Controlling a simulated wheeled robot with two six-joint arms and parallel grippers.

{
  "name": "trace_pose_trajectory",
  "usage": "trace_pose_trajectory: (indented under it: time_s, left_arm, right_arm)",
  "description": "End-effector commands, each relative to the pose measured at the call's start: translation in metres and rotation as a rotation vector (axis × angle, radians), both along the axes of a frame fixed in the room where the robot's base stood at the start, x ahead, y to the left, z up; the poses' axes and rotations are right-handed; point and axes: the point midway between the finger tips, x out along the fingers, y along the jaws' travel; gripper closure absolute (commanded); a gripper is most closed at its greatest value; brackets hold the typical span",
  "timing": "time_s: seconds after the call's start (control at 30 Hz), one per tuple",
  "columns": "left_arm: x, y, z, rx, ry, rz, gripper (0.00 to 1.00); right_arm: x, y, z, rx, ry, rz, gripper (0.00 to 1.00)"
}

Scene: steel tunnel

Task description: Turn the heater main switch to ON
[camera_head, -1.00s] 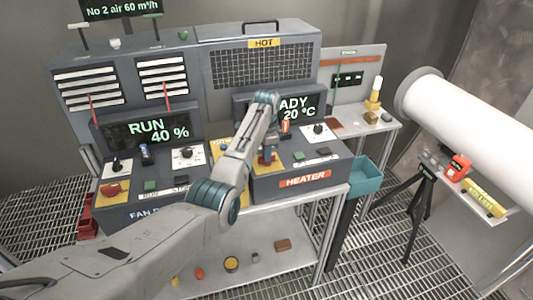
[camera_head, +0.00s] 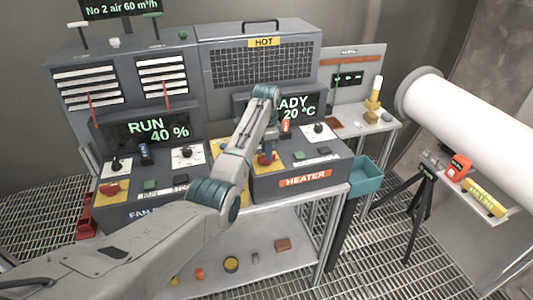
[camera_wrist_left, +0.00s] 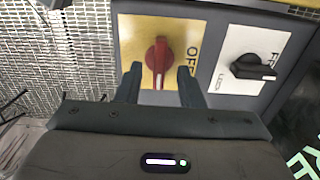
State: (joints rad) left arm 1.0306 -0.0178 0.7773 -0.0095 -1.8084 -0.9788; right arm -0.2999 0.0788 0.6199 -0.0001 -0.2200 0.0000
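The heater main switch is a red knob (camera_wrist_left: 158,62) on a yellow plate (camera_wrist_left: 196,30). The letters of OFF show at the knob's right in the left wrist view, partly covered by a finger. In the head view the red knob (camera_head: 267,159) sits low on the heater panel (camera_head: 300,170), partly hidden by my gripper. My left gripper (camera_head: 267,147) is over it. In the left wrist view the gripper (camera_wrist_left: 160,76) is open, one fingertip on each side of the knob's lower part. Contact cannot be told. My right gripper is not in view.
A black knob (camera_wrist_left: 252,66) on a white plate lies close to the right finger. The heater screen (camera_head: 298,106) shows part of READY and 20 °C. The fan screen (camera_head: 150,130) reads RUN 40 %. A teal bin (camera_head: 366,178) hangs at the panel's right.

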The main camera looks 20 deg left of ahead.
Motion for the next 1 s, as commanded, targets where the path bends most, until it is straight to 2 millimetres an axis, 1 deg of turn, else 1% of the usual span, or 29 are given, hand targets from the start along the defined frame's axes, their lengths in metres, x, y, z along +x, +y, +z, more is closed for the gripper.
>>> trace_pose_trajectory:
  time_s: [0.03,0.1,0.33,0.4,0.5,0.6,1.0]
  left_arm:
    - [0.001,0.0,0.006,0.0,-0.006,0.0,0.65]
    - [0.001,0.0,0.02,0.0,-0.007,0.0,0.65]
    - [0.001,0.0,0.066,0.0,-0.005,-0.001,0.65]
    - [0.001,0.0,0.083,0.0,-0.004,-0.001,0.65]
    - [0.0,0.0,0.091,0.0,-0.002,-0.001,0.65]
    - [0.0,0.0,0.094,0.0,-0.001,-0.001,0.65]
    - [0.0,0.0,0.094,0.0,-0.001,-0.001,0.65]
  right_arm:
    - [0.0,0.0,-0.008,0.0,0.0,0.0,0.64]
    - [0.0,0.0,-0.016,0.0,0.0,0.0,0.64]
    - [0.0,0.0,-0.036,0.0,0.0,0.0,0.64]
    - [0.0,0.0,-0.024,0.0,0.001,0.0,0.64]
    - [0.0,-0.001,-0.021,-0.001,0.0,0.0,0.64]
    - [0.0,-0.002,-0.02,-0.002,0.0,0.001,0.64]
    - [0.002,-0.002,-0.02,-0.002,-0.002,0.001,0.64]
